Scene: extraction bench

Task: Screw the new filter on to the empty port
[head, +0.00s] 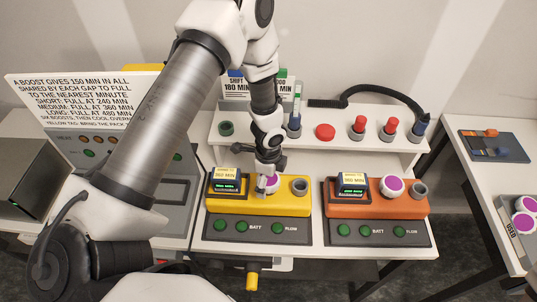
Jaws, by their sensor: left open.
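My left gripper (266,188) is open and points down at the yellow unit (237,204) on the bench. Its fingers are at a white filter with a purple face (272,183), which they partly hide; I cannot tell whether they touch it. Just right of that filter is an empty grey port (300,186) on the yellow unit. The orange unit (374,206) carries another purple-faced filter (391,186) with an empty grey port (418,190) beside it. My right gripper is not in view.
A raised white shelf (265,146) behind the units holds red and blue-topped items and a black hose (385,90). A side table at right has a tray marked USED (511,214) with purple-faced filters, and a dark blue tray (510,147). A sign board (75,115) stands left.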

